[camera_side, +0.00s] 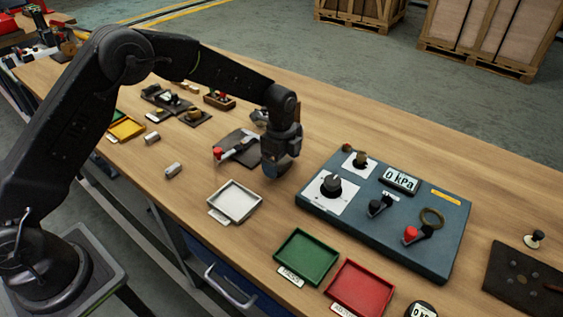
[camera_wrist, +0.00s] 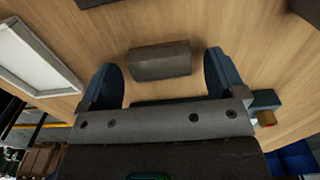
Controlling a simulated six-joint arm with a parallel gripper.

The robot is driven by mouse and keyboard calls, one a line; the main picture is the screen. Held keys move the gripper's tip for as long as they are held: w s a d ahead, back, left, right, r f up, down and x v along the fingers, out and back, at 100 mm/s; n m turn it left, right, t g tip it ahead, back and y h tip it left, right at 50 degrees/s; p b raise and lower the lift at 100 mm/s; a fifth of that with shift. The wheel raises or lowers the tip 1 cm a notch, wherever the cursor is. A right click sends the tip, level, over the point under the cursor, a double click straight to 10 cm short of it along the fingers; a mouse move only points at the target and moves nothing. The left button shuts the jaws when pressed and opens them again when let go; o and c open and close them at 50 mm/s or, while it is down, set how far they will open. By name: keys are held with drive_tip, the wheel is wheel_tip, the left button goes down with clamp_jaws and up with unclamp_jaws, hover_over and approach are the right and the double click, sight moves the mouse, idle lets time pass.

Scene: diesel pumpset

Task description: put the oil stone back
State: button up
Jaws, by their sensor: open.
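A dark grey-brown block, which looks like the oil stone (camera_wrist: 160,62), lies on the wooden bench in the wrist view. My gripper (camera_wrist: 162,85) is open, with one blue finger toward each end of the block and bare wood showing between. The block is just past the fingertips or between them; I cannot tell the height gap. In the side view my gripper (camera_side: 280,170) points down, low over the bench, left of the blue-grey panel. The block cannot be made out there, hidden by the gripper. I cannot tell which spot is the stone's own place.
A white tray (camera_side: 235,203) stands in front of my gripper. A dark mat with a red-ended tool (camera_side: 240,148) lies close on its left. The gauge panel (camera_side: 390,215) is to the right. Green (camera_side: 306,257) and red (camera_side: 360,289) trays line the front edge.

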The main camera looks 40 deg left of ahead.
sight(281, 163)
drive_tip(key=s+a+r+n+t, duration=0.1)
drive_tip(key=s+r+n, duration=0.15)
drive_tip(key=r, duration=0.65)
drive_tip(key=s+a+r+n, duration=0.1)
drive_tip(key=s+r, duration=0.2)
drive_tip(key=r, duration=0.7)
drive_tip(key=s+a+r+n+t, duration=0.25)
drive_tip(key=s+r+n, duration=0.25)
drive_tip(key=s, duration=0.4)
drive_tip(key=s+a+n+t, duration=0.1)
drive_tip(key=s+n, duration=0.3)
drive_tip(key=s, duration=0.4)
drive_tip(key=s+a+f+n+t, duration=0.1)
drive_tip(key=s+a+n, duration=0.1)
drive_tip(key=s+n, duration=0.3)
drive_tip(key=s, duration=0.3)
drive_tip(key=shift+s+f, duration=0.25)
drive_tip(key=shift+s, duration=0.1)
